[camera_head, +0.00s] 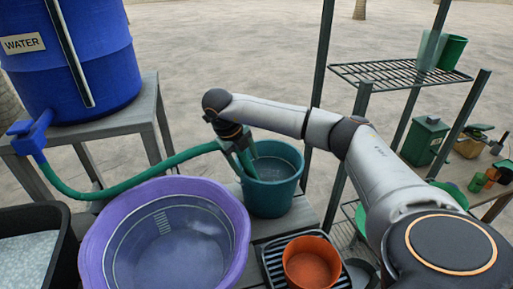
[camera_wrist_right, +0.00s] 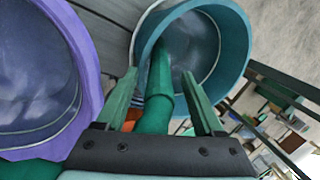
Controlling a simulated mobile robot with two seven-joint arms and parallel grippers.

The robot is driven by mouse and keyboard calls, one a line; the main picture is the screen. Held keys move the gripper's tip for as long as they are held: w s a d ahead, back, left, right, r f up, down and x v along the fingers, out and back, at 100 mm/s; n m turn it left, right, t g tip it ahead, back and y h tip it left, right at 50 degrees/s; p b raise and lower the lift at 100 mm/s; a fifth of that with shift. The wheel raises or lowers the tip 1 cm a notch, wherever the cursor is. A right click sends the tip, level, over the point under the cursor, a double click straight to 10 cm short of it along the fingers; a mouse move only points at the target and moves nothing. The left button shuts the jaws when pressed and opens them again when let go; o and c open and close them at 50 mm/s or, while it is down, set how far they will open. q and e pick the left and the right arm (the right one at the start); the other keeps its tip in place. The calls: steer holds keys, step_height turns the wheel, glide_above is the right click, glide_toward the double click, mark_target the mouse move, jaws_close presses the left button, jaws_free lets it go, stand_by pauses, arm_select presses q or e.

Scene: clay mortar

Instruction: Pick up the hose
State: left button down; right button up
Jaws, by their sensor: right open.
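The green hose (camera_head: 132,177) runs from the blue tap of the water barrel, curves along behind the purple basin and ends in the teal bucket (camera_head: 271,199). My right gripper (camera_head: 243,158) is over the bucket's left rim, at the hose's end. In the right wrist view, the gripper (camera_wrist_right: 160,73) is open, with its green fingers on either side of the hose (camera_wrist_right: 157,108). Whether a finger touches the hose is unclear. The hose's end points into the teal bucket (camera_wrist_right: 237,40). My left gripper is out of view.
The blue water barrel (camera_head: 70,60) stands on a grey stand at left. The purple basin (camera_head: 90,248) fills the front middle, with a black tub (camera_head: 62,250) left of it. An orange pot (camera_head: 311,262) sits on a black rack. A metal shelf (camera_head: 390,73) stands at right.

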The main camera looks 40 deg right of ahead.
steer(key=shift+f, duration=0.2)
jaws_close()
stand_by(0.5)
